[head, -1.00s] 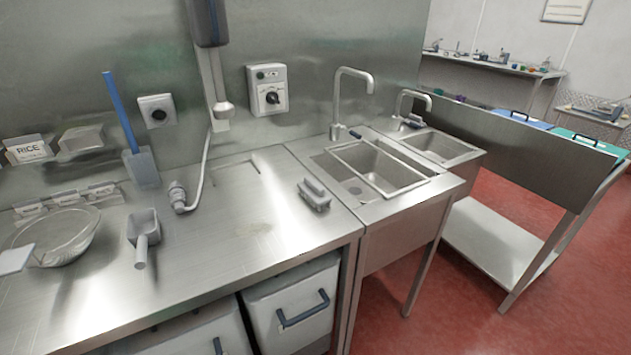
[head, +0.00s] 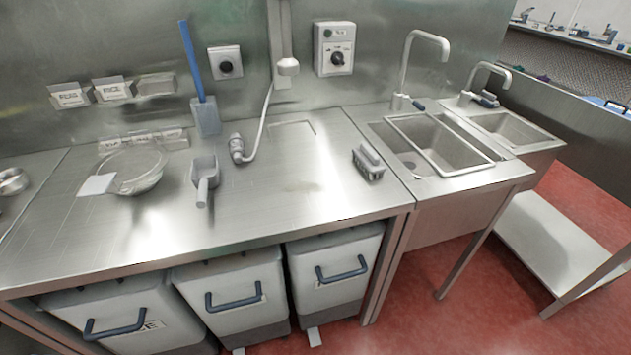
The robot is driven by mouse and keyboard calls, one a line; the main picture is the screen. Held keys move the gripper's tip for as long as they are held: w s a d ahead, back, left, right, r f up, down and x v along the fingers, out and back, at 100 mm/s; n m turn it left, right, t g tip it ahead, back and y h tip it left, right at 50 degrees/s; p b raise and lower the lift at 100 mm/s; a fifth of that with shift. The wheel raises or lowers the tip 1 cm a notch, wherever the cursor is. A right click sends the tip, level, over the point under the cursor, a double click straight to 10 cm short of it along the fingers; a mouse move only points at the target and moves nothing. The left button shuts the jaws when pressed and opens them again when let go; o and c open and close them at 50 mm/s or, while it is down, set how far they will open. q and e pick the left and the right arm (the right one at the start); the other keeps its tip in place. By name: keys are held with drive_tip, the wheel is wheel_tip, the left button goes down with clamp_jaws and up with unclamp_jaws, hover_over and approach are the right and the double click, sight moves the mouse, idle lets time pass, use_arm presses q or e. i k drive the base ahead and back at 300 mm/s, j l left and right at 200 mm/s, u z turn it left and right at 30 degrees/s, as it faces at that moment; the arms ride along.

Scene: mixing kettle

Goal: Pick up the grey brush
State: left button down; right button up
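The grey brush (head: 368,161) lies on the steel counter (head: 290,200), near its right end and just left of the sink. Its handle side faces up and its bristles seem to be underneath. Nothing touches it. Neither of my grippers shows in the head view.
A grey scoop (head: 204,178), a glass bowl (head: 130,170) with a white scraper, and a blue-handled paddle (head: 196,80) are on the left. A hose nozzle (head: 237,148) stands behind. Bins (head: 233,290) sit below the counter. The counter before the brush is clear. The sink (head: 440,145) is right.

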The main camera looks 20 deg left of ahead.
sight(369, 162)
drive_tip(key=i+l+u, duration=0.15)
drive_tip(key=l, duration=0.25)
drive_tip(key=i+l+u, duration=0.1)
drive_tip(key=l, duration=0.3)
drive_tip(key=i+l+u, duration=0.15)
drive_tip(key=l, duration=0.25)
drive_tip(key=i, duration=0.05)
